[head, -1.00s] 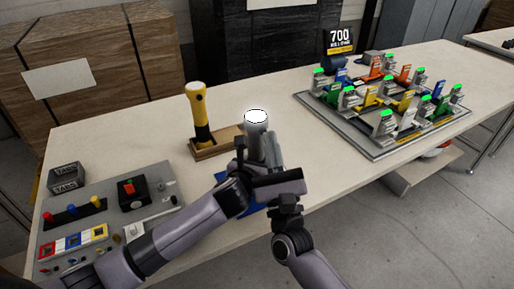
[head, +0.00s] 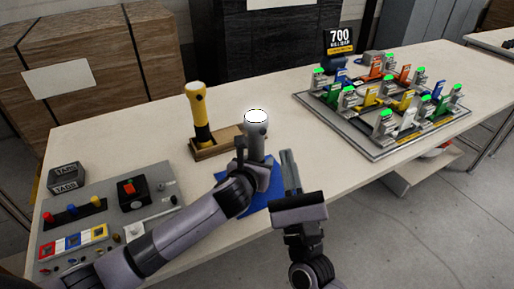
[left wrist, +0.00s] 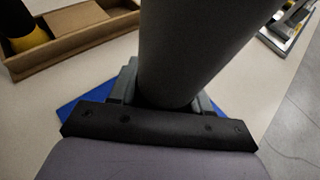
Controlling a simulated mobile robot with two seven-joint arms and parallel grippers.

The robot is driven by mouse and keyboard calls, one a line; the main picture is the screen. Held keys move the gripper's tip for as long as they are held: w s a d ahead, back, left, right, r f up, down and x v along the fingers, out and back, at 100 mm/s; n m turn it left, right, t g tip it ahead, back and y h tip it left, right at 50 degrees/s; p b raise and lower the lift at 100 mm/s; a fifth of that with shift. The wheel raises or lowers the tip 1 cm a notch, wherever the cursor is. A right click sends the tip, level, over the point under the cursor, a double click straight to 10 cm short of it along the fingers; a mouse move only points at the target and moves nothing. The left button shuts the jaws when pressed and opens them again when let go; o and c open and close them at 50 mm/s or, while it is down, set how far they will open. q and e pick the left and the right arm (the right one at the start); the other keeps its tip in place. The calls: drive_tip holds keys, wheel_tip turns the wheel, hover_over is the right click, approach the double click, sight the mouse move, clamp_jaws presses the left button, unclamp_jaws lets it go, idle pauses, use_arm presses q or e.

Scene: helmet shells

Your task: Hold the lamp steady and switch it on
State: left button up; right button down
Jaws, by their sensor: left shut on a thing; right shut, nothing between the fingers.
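A grey lamp (head: 256,124) stands upright at the table's middle, its round top glowing white. It appears to stand on a blue mat (head: 262,196), partly hidden by my arms. My left gripper (head: 248,158) is shut on the lamp's body; in the left wrist view the lamp's dark grey body (left wrist: 195,50) rises between the fingers. My right gripper (head: 288,158) is shut and empty, just right of the lamp and apart from it. A yellow and black lamp (head: 198,112) stands in a wooden tray (head: 210,152) behind and left; its top looks pale.
A grey panel (head: 150,220) with switches and knobs lies at the left of the table. A board (head: 372,150) with several coloured clamp-like pieces lies at the right, near a sign reading 700 (head: 339,40). Bare tabletop lies between the blue mat and the board.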

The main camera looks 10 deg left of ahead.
use_arm(q)
drive_tip(key=o, duration=1.3)
drive_tip(key=v, duration=1.1)
drive_tip(key=shift+s+r, duration=0.15)
drive_tip(key=shift+s, duration=0.2)
drive_tip(key=p+v, duration=0.5)
drive_tip(key=v, duration=0.2)
drive_tip(key=shift+s, duration=0.15)
